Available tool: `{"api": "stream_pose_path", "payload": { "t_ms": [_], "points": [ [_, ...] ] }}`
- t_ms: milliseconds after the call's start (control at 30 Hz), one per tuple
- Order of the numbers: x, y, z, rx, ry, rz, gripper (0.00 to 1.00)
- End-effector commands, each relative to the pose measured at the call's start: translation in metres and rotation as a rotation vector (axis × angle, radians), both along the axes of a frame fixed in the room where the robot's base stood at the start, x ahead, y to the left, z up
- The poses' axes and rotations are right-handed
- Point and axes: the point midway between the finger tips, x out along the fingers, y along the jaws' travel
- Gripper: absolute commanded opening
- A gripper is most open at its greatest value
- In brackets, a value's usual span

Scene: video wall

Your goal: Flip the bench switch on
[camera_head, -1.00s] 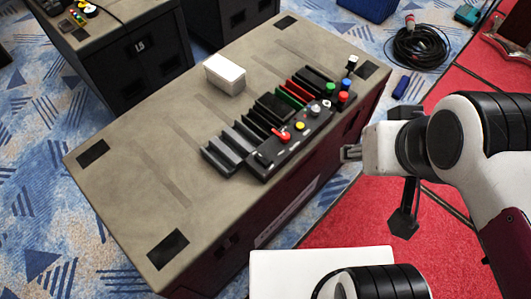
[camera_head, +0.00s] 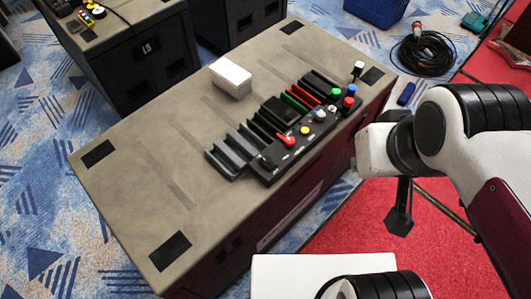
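A black control panel (camera_head: 285,157) lies along the right edge of the grey-brown bench top (camera_head: 145,135).
A white box (camera_head: 231,77) stands on the bench behind the panel. Black, red and green slotted racks (camera_head: 270,118) line the panel's far side. The left of the bench top is clear. A coiled black cable (camera_head: 423,55) lies on the floor at upper right.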

Motion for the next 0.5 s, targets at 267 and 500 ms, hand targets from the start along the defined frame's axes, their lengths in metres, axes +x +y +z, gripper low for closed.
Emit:
{"api": "stream_pose_path", "payload": {
  "t_ms": [267,500],
  "points": [
    [0.012,0.013,-0.017,-0.003,0.093,0.046,0.0],
    [0.025,0.025,-0.03,0.002,0.157,0.064,0.0]
  ]
}}
